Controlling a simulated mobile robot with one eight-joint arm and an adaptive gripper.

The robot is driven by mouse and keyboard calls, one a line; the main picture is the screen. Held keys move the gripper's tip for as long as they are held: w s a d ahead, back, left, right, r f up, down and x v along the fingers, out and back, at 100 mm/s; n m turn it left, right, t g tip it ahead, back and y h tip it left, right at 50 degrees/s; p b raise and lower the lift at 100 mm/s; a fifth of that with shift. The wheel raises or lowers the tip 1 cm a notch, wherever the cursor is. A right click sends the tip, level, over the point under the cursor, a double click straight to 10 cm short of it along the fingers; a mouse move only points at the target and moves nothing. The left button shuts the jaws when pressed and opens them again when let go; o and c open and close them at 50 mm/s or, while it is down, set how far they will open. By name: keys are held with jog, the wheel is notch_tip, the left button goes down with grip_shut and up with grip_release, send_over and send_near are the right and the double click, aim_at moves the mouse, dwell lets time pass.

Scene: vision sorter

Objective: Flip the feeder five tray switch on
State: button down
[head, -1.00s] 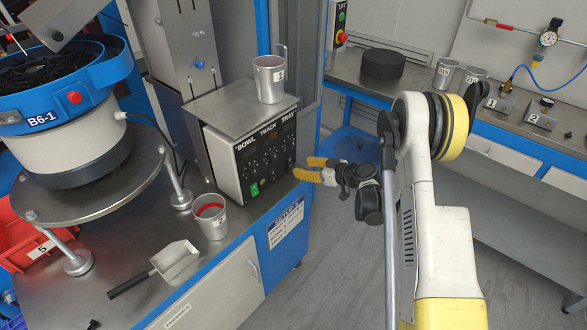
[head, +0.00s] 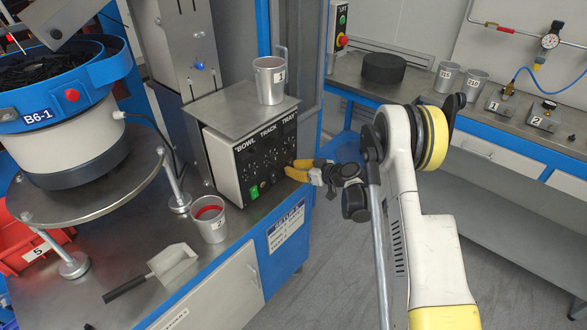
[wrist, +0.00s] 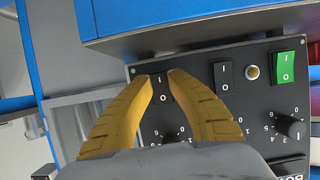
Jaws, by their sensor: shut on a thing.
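The feeder control box (head: 236,172) stands on the bench, its black front panel marked BOWL, TRACK and TRAY. My gripper (head: 290,170) is at the right side of this panel, under the TRAY column. In the wrist view the panel shows turned over, and the yellow fingers of my gripper (wrist: 163,78) are closed around the black tray rocker switch (wrist: 161,88), marked I and O. The fingers partly cover its edges. I cannot tell which way the rocker is tilted. A second black rocker (wrist: 224,76) and a green rocker (wrist: 284,66) sit beside it.
A metal cup (head: 269,80) stands on top of the box. Another cup with red inside (head: 208,220) and a metal scoop (head: 172,264) are on the bench before it. The bowl feeder (head: 62,130) is at the left. Open floor lies right of the bench.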

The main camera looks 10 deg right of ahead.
aim_at(294, 146)
jog(key=shift+w+f+t+y, duration=0.1)
jog(key=shift+f+t+y, duration=0.1)
jog(key=shift+t+y, duration=0.35)
jog(key=shift+a+t+y, duration=0.1)
jog(key=shift+t+y, duration=0.25)
jog(key=shift+t, duration=0.3)
jog(key=c, duration=1.2)
grip_release()
jog(key=shift+r, duration=0.1)
notch_tip(294, 146, up, 10)
jog(key=shift+f, duration=0.1)
